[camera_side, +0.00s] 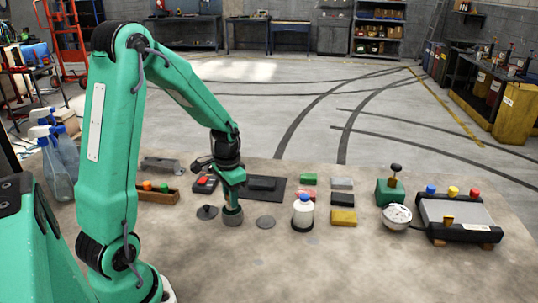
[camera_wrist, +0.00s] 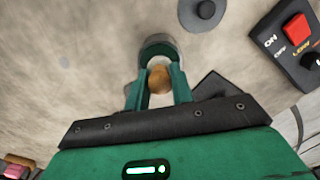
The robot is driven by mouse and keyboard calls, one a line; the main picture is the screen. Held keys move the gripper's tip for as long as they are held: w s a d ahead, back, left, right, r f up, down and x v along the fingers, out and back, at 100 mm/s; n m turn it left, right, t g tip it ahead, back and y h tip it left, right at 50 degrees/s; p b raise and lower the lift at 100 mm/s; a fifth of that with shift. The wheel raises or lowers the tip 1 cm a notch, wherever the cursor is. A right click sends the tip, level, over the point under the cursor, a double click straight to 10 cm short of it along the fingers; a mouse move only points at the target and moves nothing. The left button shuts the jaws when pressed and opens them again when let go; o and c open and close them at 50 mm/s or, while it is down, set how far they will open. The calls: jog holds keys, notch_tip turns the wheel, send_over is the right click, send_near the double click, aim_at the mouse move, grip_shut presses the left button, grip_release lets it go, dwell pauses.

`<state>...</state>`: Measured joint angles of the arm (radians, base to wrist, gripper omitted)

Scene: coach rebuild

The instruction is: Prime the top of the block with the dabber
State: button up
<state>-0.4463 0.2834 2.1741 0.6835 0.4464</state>
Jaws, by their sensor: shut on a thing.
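My gripper (camera_side: 231,196) is shut on the dabber (camera_side: 232,217), a short grey cylinder. In the wrist view my gripper's fingers (camera_wrist: 158,84) are on either side of its round wooden knob (camera_wrist: 160,78), with the grey body (camera_wrist: 157,43) beyond. The dabber is upright at or just above the table; I cannot tell if it touches. A dark block (camera_side: 262,184) lies on a dark mat (camera_side: 278,195) behind and right of my gripper. Smaller blocks in green, red, grey, black (camera_side: 343,199) and yellow (camera_side: 343,217) lie further right. I cannot tell which block is the task's.
A knobbed disc (camera_side: 207,212) and a flat disc (camera_side: 265,222) flank the dabber. A switch box (camera_wrist: 295,42) is close by. The front table is clear.

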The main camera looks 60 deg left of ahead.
jog(key=shift+f, duration=0.55)
dwell(1.6)
jog(key=shift+r, duration=3.6)
jog(key=w+d+r, duration=0.4)
jog(key=d, duration=0.4)
jog(key=w+d+r, duration=0.3)
jog(key=w+d, duration=0.1)
jog(key=d, duration=0.4)
jog(key=w+a+f+n, duration=0.4)
jog(key=w+a, duration=0.1)
jog(key=a, duration=0.5)
jog(key=w+a+f+n, duration=0.3)
jog(key=w+a+n, duration=0.2)
jog(key=a, duration=0.6)
jog(key=shift+w+a+f, duration=0.15)
jog(key=shift+w+f, duration=0.2)
jog(key=shift+w, duration=0.1)
